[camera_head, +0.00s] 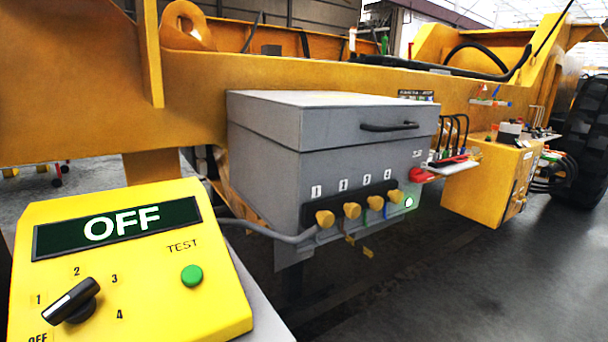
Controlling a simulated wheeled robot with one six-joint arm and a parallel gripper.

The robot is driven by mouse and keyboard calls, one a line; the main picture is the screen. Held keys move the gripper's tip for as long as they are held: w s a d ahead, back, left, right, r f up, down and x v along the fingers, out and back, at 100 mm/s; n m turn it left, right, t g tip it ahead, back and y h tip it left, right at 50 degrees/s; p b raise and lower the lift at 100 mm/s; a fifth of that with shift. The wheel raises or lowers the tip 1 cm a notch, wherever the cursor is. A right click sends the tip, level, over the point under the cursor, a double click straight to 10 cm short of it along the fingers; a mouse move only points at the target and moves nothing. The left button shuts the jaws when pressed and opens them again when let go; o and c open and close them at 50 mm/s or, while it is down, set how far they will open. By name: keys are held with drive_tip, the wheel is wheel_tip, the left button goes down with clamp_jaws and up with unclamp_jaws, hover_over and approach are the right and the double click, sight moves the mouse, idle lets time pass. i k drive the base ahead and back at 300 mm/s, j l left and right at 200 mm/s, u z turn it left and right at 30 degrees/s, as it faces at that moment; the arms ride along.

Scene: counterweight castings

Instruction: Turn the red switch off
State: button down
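The red switch (423,175) is small in view, at the right end of the front of a grey box (270,135). It looks like a red rotary handle sticking out from the box, with a small label above it. A green light (409,202) glows just below it. Which setting the switch is in cannot be told at this size. My gripper is not in view, and nothing of mine is seen touching the switch.
A yellow control panel (215,318) fills the lower left, with a display (120,226) reading OFF, a black selector knob (72,301) and a green TEST button (192,275). Several yellow knobs (352,211) line the grey box. Right of the switch are a small shelf (458,168) and yellow box (490,185). Floor at right is clear.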

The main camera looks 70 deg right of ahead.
sight(417, 176)
drive_tip(key=z, duration=2.5)
